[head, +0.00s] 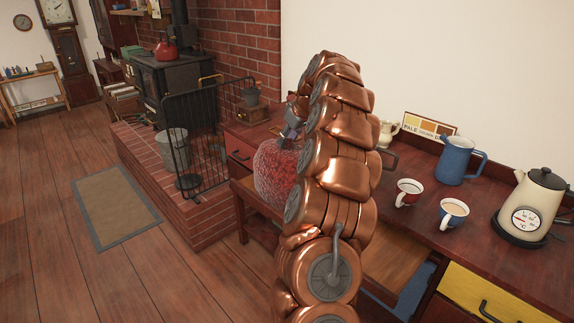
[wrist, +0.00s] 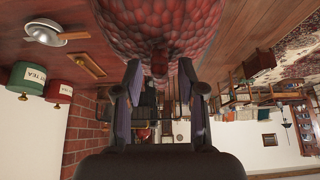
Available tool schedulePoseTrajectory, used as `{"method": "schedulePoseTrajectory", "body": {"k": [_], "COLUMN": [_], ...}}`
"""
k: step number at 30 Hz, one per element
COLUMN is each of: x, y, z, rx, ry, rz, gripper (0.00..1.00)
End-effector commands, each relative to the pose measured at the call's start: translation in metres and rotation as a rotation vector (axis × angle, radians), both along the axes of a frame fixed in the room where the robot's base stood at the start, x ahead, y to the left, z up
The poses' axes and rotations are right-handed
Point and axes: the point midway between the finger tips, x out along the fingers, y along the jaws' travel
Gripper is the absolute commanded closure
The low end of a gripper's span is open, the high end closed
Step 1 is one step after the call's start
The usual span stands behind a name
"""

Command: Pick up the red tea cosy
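The red tea cosy (head: 275,172) is a rounded, knitted-looking red shape at the near-left part of the dark wooden counter, partly hidden behind my copper arm. In the wrist view it fills the top middle (wrist: 158,22), with a small dark red knob (wrist: 160,54) on its crown. My gripper (head: 291,134) is just above the cosy's top in the head view. In the wrist view my gripper (wrist: 160,68) has its two fingers apart, one on each side of the knob, with gaps showing. I cannot tell whether any finger touches the cosy.
Green (wrist: 28,78) and red (wrist: 60,90) canisters show in the wrist view. The floor at left is open.

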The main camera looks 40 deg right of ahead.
Motion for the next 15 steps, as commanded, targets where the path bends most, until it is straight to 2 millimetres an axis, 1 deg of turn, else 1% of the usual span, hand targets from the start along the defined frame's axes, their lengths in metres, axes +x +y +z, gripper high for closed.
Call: {"method": "schedulePoseTrajectory", "body": {"k": [1,2,10,15], "x": [0.0,0.0,0.0,0.0001], "y": [0.0,0.0001,0.0001,0.0], "z": [0.0001,0.0001,0.0004,0.0004], "rx": [0.0,0.0,0.0,0.0], "ry": [0.0,0.0,0.0,-0.001], "rz": [0.0,0.0,0.0,0.0], "gripper": [0.69,0.72,1.0,1.0]}}
